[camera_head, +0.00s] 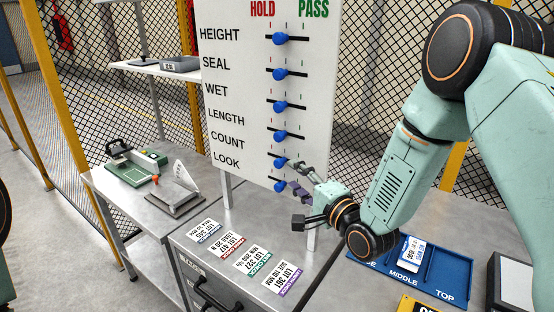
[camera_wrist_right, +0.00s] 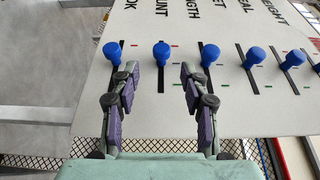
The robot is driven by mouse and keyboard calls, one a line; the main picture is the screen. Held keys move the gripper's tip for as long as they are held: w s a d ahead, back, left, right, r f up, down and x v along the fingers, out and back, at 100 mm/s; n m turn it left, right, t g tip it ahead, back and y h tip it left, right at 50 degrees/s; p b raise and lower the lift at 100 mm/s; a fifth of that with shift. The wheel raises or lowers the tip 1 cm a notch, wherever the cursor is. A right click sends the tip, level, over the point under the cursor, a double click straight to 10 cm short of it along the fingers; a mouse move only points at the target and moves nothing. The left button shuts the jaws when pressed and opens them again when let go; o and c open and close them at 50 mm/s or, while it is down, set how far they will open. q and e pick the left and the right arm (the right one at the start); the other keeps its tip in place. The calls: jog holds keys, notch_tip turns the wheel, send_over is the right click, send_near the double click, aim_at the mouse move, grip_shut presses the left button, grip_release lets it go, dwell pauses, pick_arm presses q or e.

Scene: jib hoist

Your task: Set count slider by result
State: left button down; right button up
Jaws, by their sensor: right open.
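A white board (camera_head: 235,100) bears rows HEIGHT, SEAL, WET, LENGTH, COUNT and LOOK under HOLD and PASS, each with a blue knob on a dark slot. The COUNT knob (camera_head: 281,162) sits near its slot's middle, slightly toward HOLD. In the right wrist view the COUNT knob (camera_wrist_right: 161,50) shows between and beyond the fingertips, apparently untouched. My right gripper (camera_head: 302,178) is open and empty at the board's lower right; it also shows in the right wrist view (camera_wrist_right: 160,75). The LOOK knob (camera_head: 280,187) is just below, the LENGTH knob (camera_head: 281,135) just above. My left gripper is out of view.
Several lot labels (camera_head: 232,247) lie on the metal cabinet below the board. A blue tray (camera_head: 448,275) marked MIDDLE and TOP holds a white card (camera_head: 411,254). A side bench (camera_head: 110,195) with small devices stands left. Mesh fencing (camera_head: 380,60) stands behind.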

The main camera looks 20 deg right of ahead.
aim_at(280, 165)
jog(key=shift+w+a+r, duration=0.25)
jog(key=shift+w+a, duration=0.05)
jog(key=shift+a, duration=0.1)
jog(key=x, duration=0.5)
jog(key=shift+w+d+f+p, duration=0.1)
jog(key=shift+d+f+p, duration=0.1)
jog(key=shift+d+p, duration=0.15)
jog(key=shift+w+a, duration=0.2)
jog(key=shift+w, duration=0.15)
jog(key=shift+w+a+r, duration=0.15)
jog(key=shift+w+a, duration=0.15)
jog(key=shift+w, duration=0.1)
jog(key=shift+w+d+f, duration=0.15)
jog(key=shift+f, duration=0.05)
jog(key=shift+c, duration=1)
jog(key=shift+r, duration=0.15)
jog(key=c, duration=0.4)
grip_shut()
